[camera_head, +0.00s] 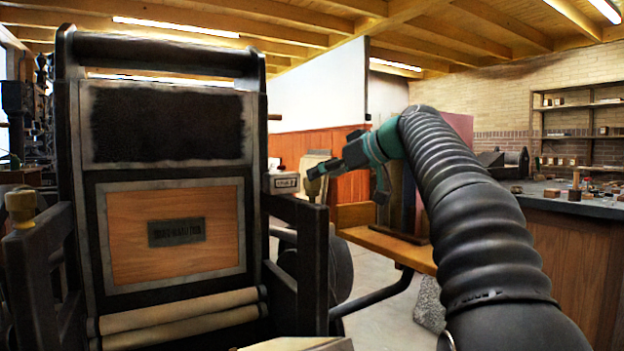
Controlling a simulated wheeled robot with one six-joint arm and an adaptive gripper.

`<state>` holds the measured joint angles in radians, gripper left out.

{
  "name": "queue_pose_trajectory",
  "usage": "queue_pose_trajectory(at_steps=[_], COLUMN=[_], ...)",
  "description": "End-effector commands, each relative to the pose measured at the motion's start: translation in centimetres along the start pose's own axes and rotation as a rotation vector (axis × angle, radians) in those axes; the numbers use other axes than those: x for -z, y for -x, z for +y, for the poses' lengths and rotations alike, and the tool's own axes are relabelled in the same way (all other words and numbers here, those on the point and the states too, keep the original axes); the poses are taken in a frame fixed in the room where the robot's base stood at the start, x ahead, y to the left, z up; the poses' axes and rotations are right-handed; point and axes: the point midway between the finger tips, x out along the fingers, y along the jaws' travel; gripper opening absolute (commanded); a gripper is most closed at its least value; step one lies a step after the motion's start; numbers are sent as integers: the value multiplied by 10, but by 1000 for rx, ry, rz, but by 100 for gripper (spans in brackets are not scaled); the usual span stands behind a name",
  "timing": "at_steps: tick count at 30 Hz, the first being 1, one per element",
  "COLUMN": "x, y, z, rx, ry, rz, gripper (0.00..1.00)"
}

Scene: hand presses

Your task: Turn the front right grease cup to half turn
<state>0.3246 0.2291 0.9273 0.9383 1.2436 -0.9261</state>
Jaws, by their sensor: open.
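The hand press (175,245) stands at the left, a dark frame with a wood panel and a nameplate. A small brass grease cup (312,188) sits on top of its right side post, partly covered by my gripper. A matching brass cup (21,206) stands on the left side post. My gripper (318,171) reaches in from the right and points left, its jaws open at the right cup. I cannot tell whether the fingers touch the cup, and the cup's turn angle is too small to read.
A small labelled box (284,184) is just left of the right cup. A wooden shelf (385,245) lies behind my arm. A workbench (570,205) with small items is at the right. Bare floor shows between press and bench.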

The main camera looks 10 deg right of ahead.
Motion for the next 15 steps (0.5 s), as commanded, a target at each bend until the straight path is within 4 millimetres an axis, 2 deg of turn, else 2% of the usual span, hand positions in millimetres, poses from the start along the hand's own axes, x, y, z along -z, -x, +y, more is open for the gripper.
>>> queue_pose_trajectory(at_steps=[3,6,15], x=[0,0,0], y=[-20,-32,-44], z=[-1,0,0], rx=[3,1,-1], ry=[0,0,0], rz=[0,0,0], gripper=[67,67,67])
